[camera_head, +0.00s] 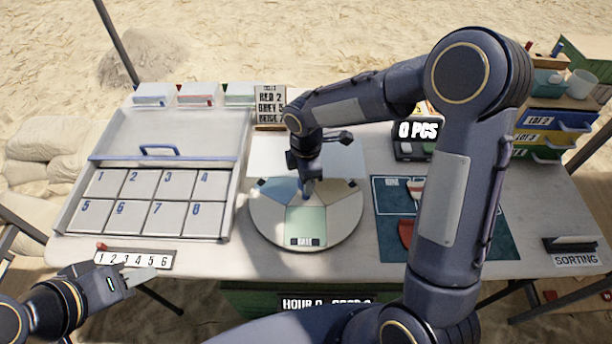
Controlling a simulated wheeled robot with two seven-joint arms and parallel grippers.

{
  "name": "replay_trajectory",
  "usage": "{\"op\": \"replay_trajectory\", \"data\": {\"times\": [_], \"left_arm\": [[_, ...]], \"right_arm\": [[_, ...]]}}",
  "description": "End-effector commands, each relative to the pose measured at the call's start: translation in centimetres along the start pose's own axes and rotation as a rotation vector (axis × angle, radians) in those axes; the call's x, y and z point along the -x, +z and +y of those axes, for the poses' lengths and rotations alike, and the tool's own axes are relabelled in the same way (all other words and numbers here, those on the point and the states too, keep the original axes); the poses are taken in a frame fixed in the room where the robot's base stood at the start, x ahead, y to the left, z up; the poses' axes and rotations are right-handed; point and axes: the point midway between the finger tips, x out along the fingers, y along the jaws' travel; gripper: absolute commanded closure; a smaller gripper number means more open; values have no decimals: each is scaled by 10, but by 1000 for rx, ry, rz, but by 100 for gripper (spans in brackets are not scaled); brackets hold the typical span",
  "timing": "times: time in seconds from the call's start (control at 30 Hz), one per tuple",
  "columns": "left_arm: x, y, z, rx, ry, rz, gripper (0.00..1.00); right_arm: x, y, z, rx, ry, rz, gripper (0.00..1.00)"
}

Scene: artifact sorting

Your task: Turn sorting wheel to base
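The sorting wheel (262,222) is a round pale disc in the middle of the table, with blue, green and pale wedge sections. The green section (306,222) faces the front edge and carries a small dark label, too small to read surely. My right gripper (306,192) points down over the wheel's centre; I cannot tell whether it touches, and its finger gap is hidden. My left gripper (140,276) is at the lower left, in front of the table and away from the wheel. Its fingers point right, and their gap cannot be made out.
A numbered tray (150,232) with a blue handle fills the table's left side. A number strip (134,258) lies in front of it. A teal mat (390,246) is right of the wheel, partly behind my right arm. Coloured drawers (545,120) stand at the back right.

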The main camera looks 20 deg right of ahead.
Motion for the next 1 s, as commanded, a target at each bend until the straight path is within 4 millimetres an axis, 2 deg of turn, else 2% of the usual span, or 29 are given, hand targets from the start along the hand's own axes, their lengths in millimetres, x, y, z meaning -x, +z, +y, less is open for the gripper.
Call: {"op": "replay_trajectory", "data": {"times": [0.4,0.43,0.57,0.87,1.0], "left_arm": [[0,0,0,0,0,0,64],[0,0,0,0,0,0,64],[0,0,0,0,0,0,64],[0,0,0,0,0,0,64],[1,0,0,0,0,0,64]], "right_arm": [[1,0,1,6,5,1,100],[1,0,1,6,5,1,60],[1,0,1,6,4,1,43],[2,0,1,6,2,1,41],[16,0,1,6,4,2,41]]}}
